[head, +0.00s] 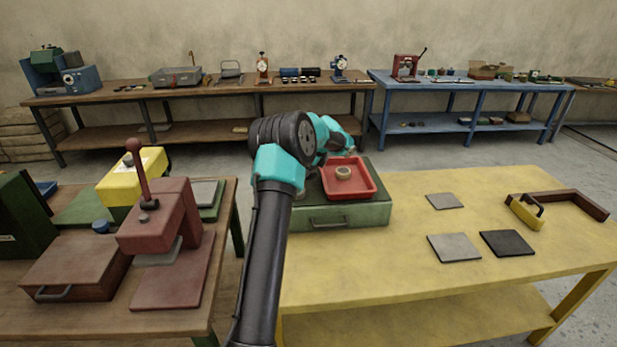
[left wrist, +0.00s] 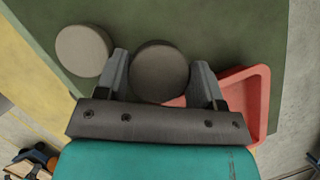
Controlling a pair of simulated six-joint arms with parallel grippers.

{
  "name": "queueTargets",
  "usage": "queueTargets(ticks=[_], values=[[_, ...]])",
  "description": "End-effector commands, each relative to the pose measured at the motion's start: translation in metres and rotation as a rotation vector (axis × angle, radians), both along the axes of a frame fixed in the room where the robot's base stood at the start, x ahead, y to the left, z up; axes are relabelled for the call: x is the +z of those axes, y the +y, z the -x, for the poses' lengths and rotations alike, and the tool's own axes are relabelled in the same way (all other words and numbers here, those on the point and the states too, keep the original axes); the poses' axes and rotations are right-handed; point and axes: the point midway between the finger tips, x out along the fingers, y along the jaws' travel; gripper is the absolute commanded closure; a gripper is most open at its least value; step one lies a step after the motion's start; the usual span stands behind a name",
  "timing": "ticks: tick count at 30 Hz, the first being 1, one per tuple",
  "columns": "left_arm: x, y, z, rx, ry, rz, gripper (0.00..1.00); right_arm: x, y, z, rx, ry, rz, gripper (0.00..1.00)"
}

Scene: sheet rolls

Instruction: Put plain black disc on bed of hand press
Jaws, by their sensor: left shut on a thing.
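My left gripper (left wrist: 160,76) is shut on a dark round disc (left wrist: 159,68), the plain black disc, above the green case (head: 340,214). In the head view, my own arm hides the gripper's fingers and the disc. A paler grey disc (left wrist: 83,51) lies on the green surface beside the gripper in the left wrist view. The dull red hand press (head: 160,217) stands on the brown table at left, with its lever upright. A grey plate (head: 158,252) shows low under its head. My right gripper is not in view.
A red tray (head: 368,188) on the green case holds a tan round piece (head: 343,173). Grey and black square plates lie on the yellow table (head: 390,270). A brown box (head: 75,266) and yellow machine (head: 130,182) stand near the press. A gap separates the two tables.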

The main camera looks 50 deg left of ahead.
Motion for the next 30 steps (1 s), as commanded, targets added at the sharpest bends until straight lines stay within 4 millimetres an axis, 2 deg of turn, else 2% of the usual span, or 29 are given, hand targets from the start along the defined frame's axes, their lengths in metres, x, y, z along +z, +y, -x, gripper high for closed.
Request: queueTargets(ticks=[9, 21, 22, 30], values=[[-0.033, 0.000, 0.000, 0.000, 0.000, 0.001, 0.62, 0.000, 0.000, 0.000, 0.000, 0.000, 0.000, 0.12], [-0.037, 0.000, 0.000, -0.001, 0.001, 0.001, 0.62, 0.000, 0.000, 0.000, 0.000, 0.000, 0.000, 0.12], [-0.037, 0.000, 0.000, -0.001, 0.001, 0.001, 0.37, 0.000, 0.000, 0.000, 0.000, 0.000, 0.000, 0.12], [-0.037, 0.000, 0.000, 0.000, 0.001, 0.000, 0.12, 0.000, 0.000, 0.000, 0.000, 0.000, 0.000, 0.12]])
